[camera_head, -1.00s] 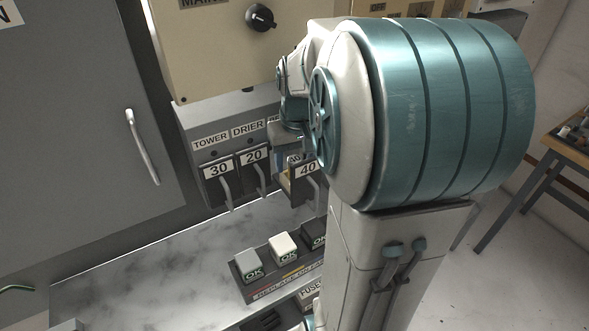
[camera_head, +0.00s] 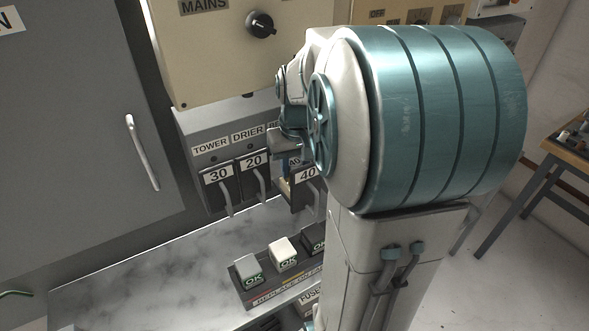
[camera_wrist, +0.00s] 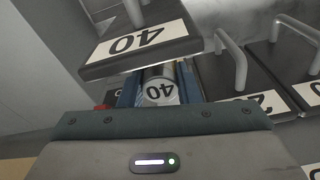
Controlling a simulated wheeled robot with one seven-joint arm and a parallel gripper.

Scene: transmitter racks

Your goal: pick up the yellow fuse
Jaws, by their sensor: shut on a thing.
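In the wrist view, my gripper (camera_wrist: 160,92) is shut on a short cylindrical fuse with a silvery end and a white 40 label (camera_wrist: 160,91). Its blue fingers lie on either side of it. The fuse's yellow colour does not show clearly there; most of its body is hidden. A dark fuse carrier marked 40 (camera_wrist: 140,42) with a metal handle is right by the fuse. In the head view, the same carrier (camera_head: 308,190) stands at the right of the row, and my arm hides much of the gripper and fuse.
Carriers marked 30 (camera_head: 219,186) and 20 (camera_head: 254,176) stand left of it. Below is a marbled shelf (camera_head: 150,270) with a rack of blocks marked OK, including a white one (camera_head: 283,253). A grey cabinet door with a handle (camera_head: 142,152) is at left, a beige MAINS box (camera_head: 215,60) above.

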